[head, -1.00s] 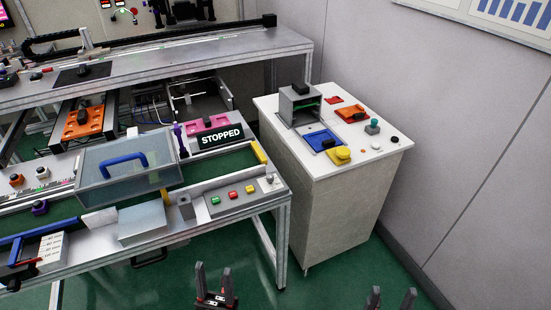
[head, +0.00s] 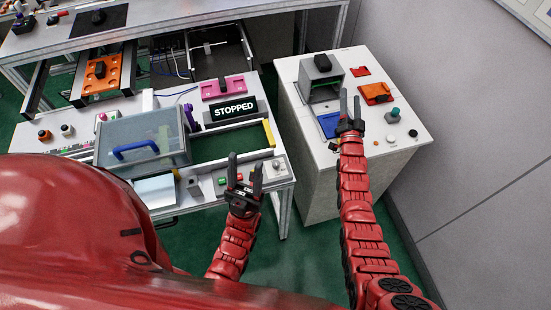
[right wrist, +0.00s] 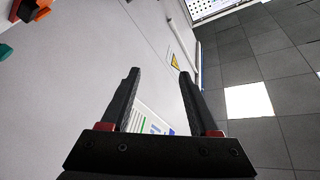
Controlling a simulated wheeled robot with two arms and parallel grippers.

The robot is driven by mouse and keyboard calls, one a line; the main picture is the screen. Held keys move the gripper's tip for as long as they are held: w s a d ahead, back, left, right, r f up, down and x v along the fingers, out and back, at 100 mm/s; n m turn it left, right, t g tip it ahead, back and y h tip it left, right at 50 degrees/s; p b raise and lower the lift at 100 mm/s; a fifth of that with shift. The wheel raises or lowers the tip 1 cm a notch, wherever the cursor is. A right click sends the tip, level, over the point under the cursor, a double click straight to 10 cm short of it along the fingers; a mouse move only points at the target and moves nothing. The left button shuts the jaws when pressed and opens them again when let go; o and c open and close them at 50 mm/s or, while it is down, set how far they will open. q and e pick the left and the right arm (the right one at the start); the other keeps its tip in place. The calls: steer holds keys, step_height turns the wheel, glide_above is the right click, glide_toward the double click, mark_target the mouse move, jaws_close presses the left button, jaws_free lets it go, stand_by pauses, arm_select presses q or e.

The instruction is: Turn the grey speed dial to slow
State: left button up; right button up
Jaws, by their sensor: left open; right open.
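The small grey dial (head: 276,166) sits at the right end of the button panel (head: 265,174) on the front of the machine table. Its pointer setting is too small to read. My left gripper (head: 245,165) is open and empty, just left of the dial and in front of the panel, hiding part of the buttons. My right gripper (head: 350,98) is open over the white side cabinet. In the right wrist view, its open fingers (right wrist: 159,75) have nothing between them and face the wall.
A sign (head: 234,111) reads STOPPED. A clear-lidded box (head: 140,140) with a blue handle stands left of the panel.

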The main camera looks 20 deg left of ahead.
steer(key=w+a+f+m+g, duration=0.25)
steer(key=a+g, duration=0.25)
steer(key=a, duration=0.3)
steer(key=w+a+f+m+g, duration=0.2)
steer(key=a+f+g, duration=0.25)
steer(key=a, duration=0.25)
steer(key=s+a+r+m+g+h, duration=0.1)
steer(key=s+r+g+h, duration=0.15)
steer(key=s, duration=0.55)
steer(key=s+a+r+m+g+h, duration=0.1)
steer(key=s+r+m+g, duration=0.2)
steer(key=s, duration=0.4)
steer(key=s+a+r+g+h, duration=0.25)
steer(key=s+g, duration=0.25)
steer(key=s, duration=0.3)
steer(key=y+b, duration=0.1)
steer(key=b, duration=0.5)
glide_toward(276, 163)
step_height(276, 163, down, 6)
steer(key=shift+w+a+f+p, duration=0.1)
steer(key=shift+f+p, duration=0.15)
steer(key=shift+p, duration=1)
steer(key=shift+f, duration=1.1)
